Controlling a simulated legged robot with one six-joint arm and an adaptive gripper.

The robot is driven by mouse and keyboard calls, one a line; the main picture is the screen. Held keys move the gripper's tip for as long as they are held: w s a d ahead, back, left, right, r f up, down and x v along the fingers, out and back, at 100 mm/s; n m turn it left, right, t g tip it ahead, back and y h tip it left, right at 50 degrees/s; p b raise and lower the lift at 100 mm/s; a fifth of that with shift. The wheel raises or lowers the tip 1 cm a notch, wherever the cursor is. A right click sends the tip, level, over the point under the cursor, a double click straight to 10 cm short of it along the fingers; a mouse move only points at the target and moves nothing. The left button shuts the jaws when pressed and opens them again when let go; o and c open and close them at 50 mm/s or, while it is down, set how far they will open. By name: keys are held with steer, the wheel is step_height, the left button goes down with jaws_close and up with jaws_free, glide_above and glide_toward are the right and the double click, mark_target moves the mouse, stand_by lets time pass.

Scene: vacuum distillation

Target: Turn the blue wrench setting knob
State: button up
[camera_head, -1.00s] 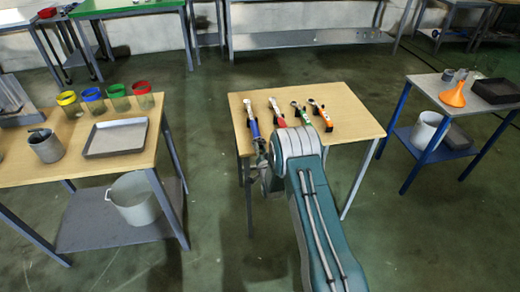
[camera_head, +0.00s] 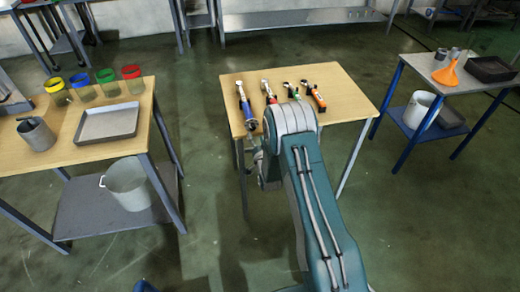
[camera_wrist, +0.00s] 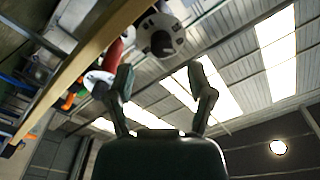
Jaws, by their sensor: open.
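The blue wrench (camera_head: 243,104) lies leftmost in a row on the small wooden table (camera_head: 345,88), its blue end toward the table's front edge. In the wrist view a round grey end with a dark centre (camera_wrist: 162,37) is nearest and looks like this wrench's end, but no blue shows on it. My gripper (camera_wrist: 163,80) is open and empty, its two fingers spread below and apart from that round end. In the head view my arm mostly hides the gripper, which is low by the table's front left edge.
Red (camera_head: 268,91), green (camera_head: 291,89) and orange (camera_head: 314,97) wrenches lie to the right of the blue one. A left table holds a grey tray (camera_head: 107,123) and several coloured-rim jars. A right table holds an orange funnel (camera_head: 447,73). Floor between the tables is clear.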

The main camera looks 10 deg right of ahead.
steer(key=s, duration=0.7)
steer(key=shift+s, duration=0.35)
steer(key=shift+d, duration=0.1)
